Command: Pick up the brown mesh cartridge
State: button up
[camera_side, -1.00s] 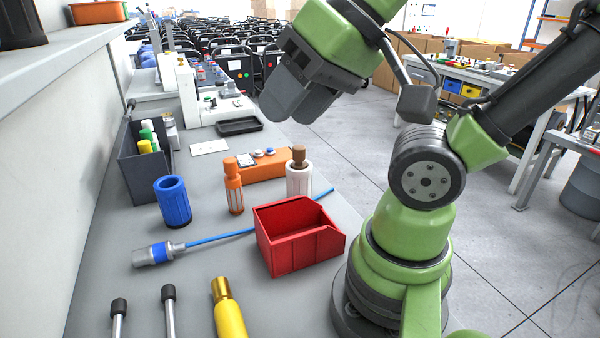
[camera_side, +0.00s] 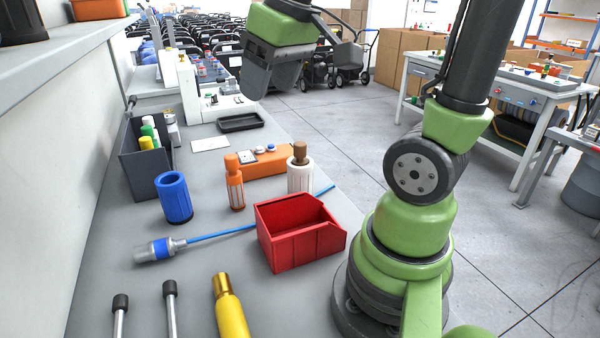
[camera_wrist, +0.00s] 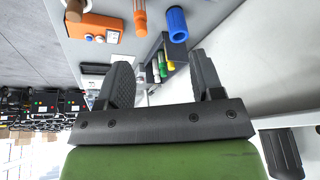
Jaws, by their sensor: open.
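The cartridge with a brown cap (camera_side: 300,168) and a pale ribbed body stands upright on the bench behind the red bin in the side view. Only its brown top (camera_wrist: 73,10) shows clearly, at the upper left edge of the wrist view. An orange cartridge (camera_side: 235,184) with a mesh-like body stands to its left. My gripper (camera_side: 256,88) is high above the back of the bench, well apart from both cartridges. In the wrist view my gripper (camera_wrist: 160,65) has its two fingers spread wide with nothing between them.
A red bin (camera_side: 288,254), a blue cup (camera_side: 173,198) and an orange block (camera_side: 265,163) stand near the cartridges. A grey bin (camera_side: 140,172) with several bottles is at the left. A blue cable crosses the bench. A black tray (camera_side: 240,122) lies farther back.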

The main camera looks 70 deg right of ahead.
jog(key=w+d+f+n+g, duration=0.1)
jog(key=w+d+f+g, duration=0.15)
jog(key=d, duration=0.55)
jog(key=n+g, duration=0.1)
send_near(300, 143)
jog(key=shift+g, duration=0.35)
notch_tip(300, 143, down, 5)
jog(key=shift+a+f, duration=0.1)
jog(key=shift+a, duration=0.05)
jog(key=f, duration=0.5)
jog(key=shift+w+d+f, duration=0.25)
jog(key=shift+w+f, duration=0.05)
jog(key=shift+f, duration=0.05)
jog(key=shift+c, duration=0.2)
grip_shut()
